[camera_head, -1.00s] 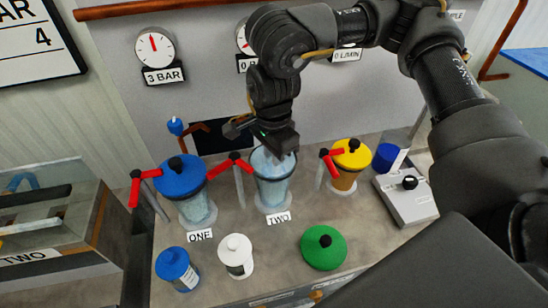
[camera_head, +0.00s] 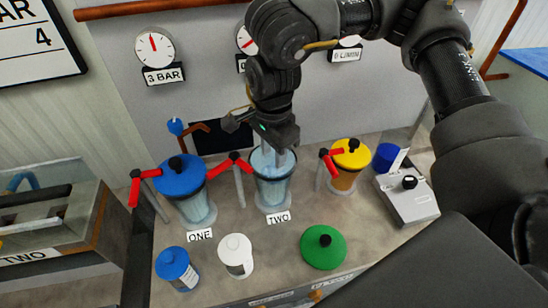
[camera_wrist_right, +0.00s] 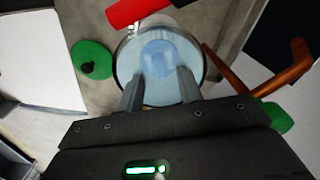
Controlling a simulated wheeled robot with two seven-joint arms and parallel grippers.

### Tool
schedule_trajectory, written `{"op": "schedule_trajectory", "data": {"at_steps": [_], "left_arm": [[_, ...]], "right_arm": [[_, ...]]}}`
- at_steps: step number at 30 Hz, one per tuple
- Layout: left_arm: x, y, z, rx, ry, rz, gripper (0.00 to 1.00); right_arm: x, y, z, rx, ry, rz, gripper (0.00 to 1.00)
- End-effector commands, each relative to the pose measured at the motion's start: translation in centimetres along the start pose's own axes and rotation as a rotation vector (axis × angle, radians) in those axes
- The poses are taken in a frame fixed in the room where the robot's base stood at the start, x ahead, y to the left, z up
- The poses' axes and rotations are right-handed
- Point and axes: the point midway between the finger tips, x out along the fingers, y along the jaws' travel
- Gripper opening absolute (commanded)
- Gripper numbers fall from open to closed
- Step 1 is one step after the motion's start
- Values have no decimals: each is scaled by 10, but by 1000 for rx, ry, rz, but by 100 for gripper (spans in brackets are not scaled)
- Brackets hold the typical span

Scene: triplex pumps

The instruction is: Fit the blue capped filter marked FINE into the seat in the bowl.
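My right gripper (camera_head: 275,160) points down into the open top of the clear bowl (camera_head: 273,195) labelled TWO. In the right wrist view its two fingers (camera_wrist_right: 160,90) stand apart at the bowl's mouth, with no object clearly held between them. A pale blue round shape (camera_wrist_right: 158,58) shows inside the bowl (camera_wrist_right: 120,62); I cannot tell if it is the seat or a filter. A blue capped filter (camera_head: 174,268) stands at the bench's front left, its label too small to read. A white capped filter (camera_head: 236,255) stands beside it. My left gripper is out of view.
Bowl ONE (camera_head: 197,208) wears a blue lid (camera_head: 180,178) with a black knob. A green lid (camera_head: 323,248) lies at the front. Red-handled valves (camera_head: 235,162) flank the bowls. A yellow-lidded bowl (camera_head: 346,180) and grey control box (camera_head: 409,203) stand to the right.

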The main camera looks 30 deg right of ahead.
Motion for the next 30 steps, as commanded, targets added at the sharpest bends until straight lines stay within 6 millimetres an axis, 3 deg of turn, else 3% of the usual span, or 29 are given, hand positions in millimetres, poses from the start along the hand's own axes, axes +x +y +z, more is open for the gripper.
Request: {"op": "schedule_trajectory", "data": {"at_steps": [6, 13, 19, 30], "left_arm": [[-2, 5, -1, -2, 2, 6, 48], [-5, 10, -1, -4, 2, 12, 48], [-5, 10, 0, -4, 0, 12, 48], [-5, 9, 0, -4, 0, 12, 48]], "right_arm": [[-49, -1, 0, 2, 1, -6, 36], [-90, -1, 0, 2, 1, -4, 36], [-103, 0, 0, 1, 0, -1, 36], [-104, 0, 0, 0, 0, 0, 36]]}}
